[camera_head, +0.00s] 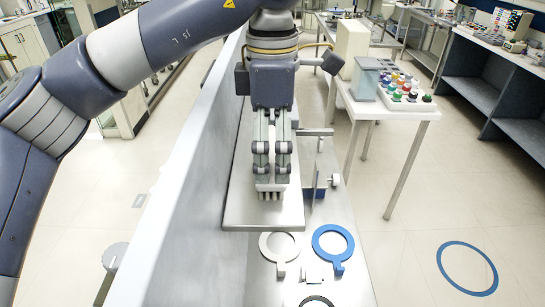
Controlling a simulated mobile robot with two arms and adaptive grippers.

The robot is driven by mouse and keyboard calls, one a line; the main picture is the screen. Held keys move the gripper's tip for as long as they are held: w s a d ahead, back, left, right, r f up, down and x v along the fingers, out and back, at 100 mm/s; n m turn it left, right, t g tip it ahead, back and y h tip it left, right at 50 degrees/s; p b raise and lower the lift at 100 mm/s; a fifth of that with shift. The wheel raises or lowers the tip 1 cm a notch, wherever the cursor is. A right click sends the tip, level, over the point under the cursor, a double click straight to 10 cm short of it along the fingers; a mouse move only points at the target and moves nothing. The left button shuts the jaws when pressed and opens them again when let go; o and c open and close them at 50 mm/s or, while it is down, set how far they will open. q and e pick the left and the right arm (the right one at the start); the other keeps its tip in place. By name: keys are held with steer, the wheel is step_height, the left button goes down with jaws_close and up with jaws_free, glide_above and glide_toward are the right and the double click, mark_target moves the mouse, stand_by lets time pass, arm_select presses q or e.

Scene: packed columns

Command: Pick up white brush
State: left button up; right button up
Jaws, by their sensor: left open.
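My left gripper (271,172) comes down from the top centre over a grey metal plate, with its fingers pointing down. It is open. A small whitish piece with dark upright stripes, perhaps the white brush (270,193), shows right at the fingertips. The fingers hide its upper part, and I cannot tell whether they touch it. My right gripper is not in view.
The metal plate (236,214) lies on a narrow bench beside a tall grey wall panel (178,218). A white ring (264,246) and a blue ring (316,240) lie in front. A small fixture (319,180) stands right of the fingers. A white side table (382,106) holds coloured knobs.

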arm_select(q)
steer(key=shift+a+f, duration=0.15)
steer(key=shift+f, duration=0.85)
steer(key=c, duration=0.9)
